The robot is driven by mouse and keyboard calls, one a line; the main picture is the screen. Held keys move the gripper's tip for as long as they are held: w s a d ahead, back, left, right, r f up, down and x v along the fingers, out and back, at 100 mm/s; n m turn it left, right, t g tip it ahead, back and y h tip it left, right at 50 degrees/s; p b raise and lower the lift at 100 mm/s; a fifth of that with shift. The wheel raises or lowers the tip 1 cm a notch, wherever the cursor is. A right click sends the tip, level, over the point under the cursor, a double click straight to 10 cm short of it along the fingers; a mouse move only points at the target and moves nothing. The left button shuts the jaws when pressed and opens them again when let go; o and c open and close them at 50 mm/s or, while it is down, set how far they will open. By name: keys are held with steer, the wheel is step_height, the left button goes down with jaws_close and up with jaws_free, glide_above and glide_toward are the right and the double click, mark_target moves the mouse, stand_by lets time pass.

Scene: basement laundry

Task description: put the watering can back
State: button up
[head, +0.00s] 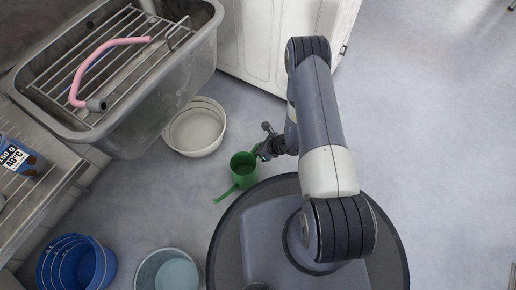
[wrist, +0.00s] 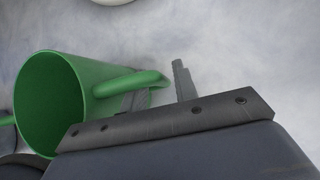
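The green watering can (head: 243,170) is upright in the head view, left of my gripper, with its spout pointing down and left. My gripper (head: 266,150) is at the can's handle side. In the wrist view the can (wrist: 85,88) fills the left, its round mouth facing left. Its handle loop reaches right, between the two fingers of my gripper (wrist: 162,92). Whether the can touches the floor cannot be told.
A white basin (head: 196,127) is on the floor up and left of the can. A grey sink with a rack and pink hose (head: 105,52) is at upper left. A blue bucket (head: 76,264) and a pale bucket (head: 167,270) stand at lower left. Right-hand floor is clear.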

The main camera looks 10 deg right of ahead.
steer(key=shift+o, duration=0.4)
steer(key=shift+r, duration=0.1)
steer(key=p+v, duration=0.5)
steer(key=v, duration=0.7)
